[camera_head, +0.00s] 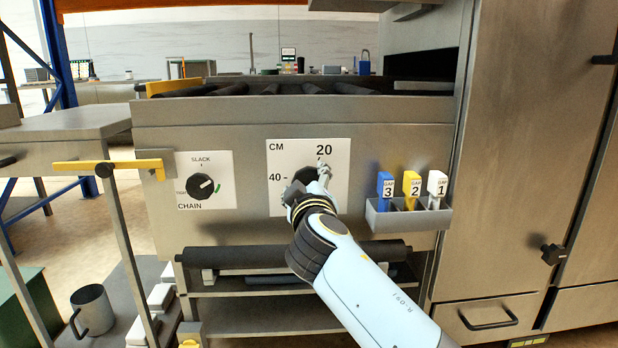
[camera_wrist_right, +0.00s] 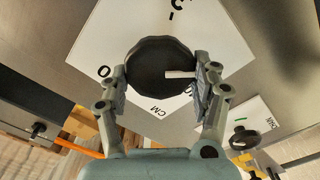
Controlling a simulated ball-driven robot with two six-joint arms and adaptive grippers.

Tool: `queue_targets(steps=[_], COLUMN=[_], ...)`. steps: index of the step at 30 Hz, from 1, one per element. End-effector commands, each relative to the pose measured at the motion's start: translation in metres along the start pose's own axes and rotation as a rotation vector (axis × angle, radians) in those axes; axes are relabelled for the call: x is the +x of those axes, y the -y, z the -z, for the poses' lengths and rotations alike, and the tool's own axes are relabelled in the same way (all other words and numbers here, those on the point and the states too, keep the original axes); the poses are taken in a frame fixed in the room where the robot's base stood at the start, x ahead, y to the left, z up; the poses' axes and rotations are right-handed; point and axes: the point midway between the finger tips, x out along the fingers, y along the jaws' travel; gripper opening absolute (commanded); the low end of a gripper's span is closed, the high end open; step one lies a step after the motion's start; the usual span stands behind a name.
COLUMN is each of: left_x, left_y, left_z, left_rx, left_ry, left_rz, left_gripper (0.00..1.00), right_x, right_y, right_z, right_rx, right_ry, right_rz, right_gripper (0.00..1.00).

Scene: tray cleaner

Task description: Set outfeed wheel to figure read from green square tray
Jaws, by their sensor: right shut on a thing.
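The wheel with the CM scale is a dark round knob (camera_head: 306,176) on a white plate (camera_head: 334,199) on the machine's front. The plate reads CM, 20 at the top and 40 at the left; its lower part is hidden behind my arm. My right gripper (camera_head: 308,190) is shut on the knob. In the right wrist view its fingers (camera_wrist_right: 160,86) sit on either side of the knob (camera_wrist_right: 158,58), whose white pointer mark points toward the right-hand finger. I cannot read the figure it points at. My left gripper is out of view. I cannot make out a green square tray.
Left of the plate is a CHAIN knob (camera_head: 200,186) marked SLACK. A holder (camera_head: 408,217) with blue, yellow and white GAP tags is to the right. A yellow bar (camera_head: 107,165) juts out at left. A black roller (camera_head: 290,253) runs below; a grey mug (camera_head: 91,310) stands lower left.

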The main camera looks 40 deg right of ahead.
Motion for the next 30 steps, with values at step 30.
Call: queue_targets(steps=[30], left_x=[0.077], left_y=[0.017], left_z=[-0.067], left_rx=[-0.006], left_ry=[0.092], left_rz=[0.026], left_gripper=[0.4], right_x=[0.0], right_y=[0.005], right_z=[-0.002], right_rx=[-0.956], right_ry=[-0.002], right_rz=[0.002], right_gripper=[0.32])
